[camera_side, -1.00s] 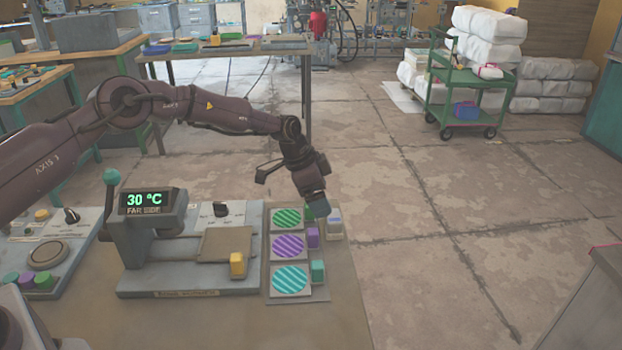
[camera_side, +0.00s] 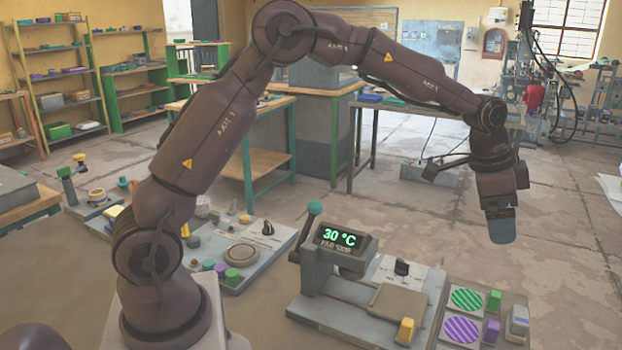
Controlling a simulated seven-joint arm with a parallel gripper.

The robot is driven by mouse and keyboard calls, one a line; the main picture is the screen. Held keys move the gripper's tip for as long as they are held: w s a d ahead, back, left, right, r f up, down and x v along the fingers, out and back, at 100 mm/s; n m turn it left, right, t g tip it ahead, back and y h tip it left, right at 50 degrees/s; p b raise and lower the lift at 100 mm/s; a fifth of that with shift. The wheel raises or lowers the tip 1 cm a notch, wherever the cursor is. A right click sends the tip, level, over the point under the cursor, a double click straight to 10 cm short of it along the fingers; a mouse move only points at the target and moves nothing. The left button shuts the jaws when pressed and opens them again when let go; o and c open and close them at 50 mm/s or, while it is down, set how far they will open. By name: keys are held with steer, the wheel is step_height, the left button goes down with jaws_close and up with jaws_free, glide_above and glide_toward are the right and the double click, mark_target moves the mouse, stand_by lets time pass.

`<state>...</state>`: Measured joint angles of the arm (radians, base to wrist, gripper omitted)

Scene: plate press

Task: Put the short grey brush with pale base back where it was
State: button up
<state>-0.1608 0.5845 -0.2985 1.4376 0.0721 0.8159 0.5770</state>
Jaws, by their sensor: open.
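My gripper (camera_side: 502,232) points down, open, above the right end of the board. Nothing shows between its fingers. It is clear of the brush and the blocks. The individual fingertips are hard to separate in this view.
The plate board carries a green-striped plate (camera_side: 467,299) and a purple-striped plate (camera_side: 461,330); its near end is cut off. Left of it stands the press (camera_side: 340,248), reading 30 °C, with a yellow block (camera_side: 405,331). A control panel (camera_side: 240,254) lies further left. Open floor is behind.

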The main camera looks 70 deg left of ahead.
steer(key=s+a+r+n+y, duration=0.1)
steer(key=s+r+n, duration=0.1)
steer(key=s+r, duration=0.8)
steer(key=s+a+n+t, duration=0.1)
steer(key=s+n, duration=0.2)
steer(key=s, duration=0.8)
steer(key=s+a+f+n+t, duration=0.1)
steer(key=s+a+n, duration=0.1)
steer(key=s, duration=0.9)
steer(key=shift+s+f+n+y, duration=0.2)
steer(key=shift+f+n+y, duration=0.1)
steer(key=shift+n, duration=0.1)
